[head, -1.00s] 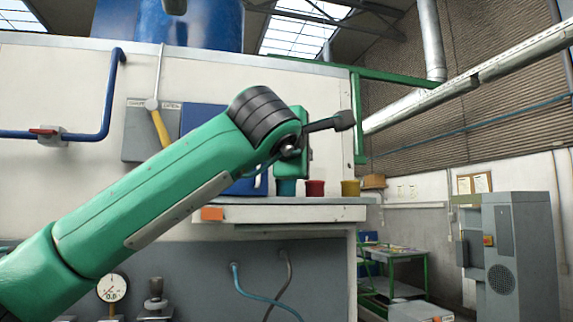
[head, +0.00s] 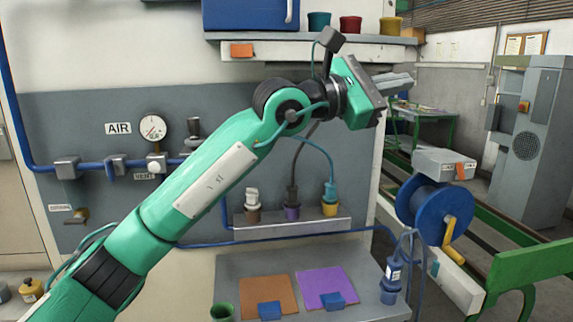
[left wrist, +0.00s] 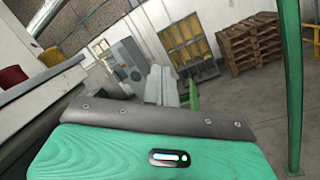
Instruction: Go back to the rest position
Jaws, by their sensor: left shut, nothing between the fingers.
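My left arm comes in from the lower left in the head view and reaches up across the wall panel. My left gripper (head: 408,82) is at its end, right of the picture's middle, pointing right. Its grey fingers are together and hold nothing. The closed fingers also show in the left wrist view (left wrist: 162,86), beyond the gripper's green body. The gripper is in the air, beneath the shelf with the coloured cups and touching nothing that I can see. My right gripper is in neither view.
A shelf (head: 300,50) with red (head: 350,25) and yellow (head: 390,26) cups is above the gripper. A blue reel (head: 436,212) stands at right. Below is a ledge with an orange (head: 268,290) and a purple mat (head: 318,281). Pallets (left wrist: 247,42) stand far off.

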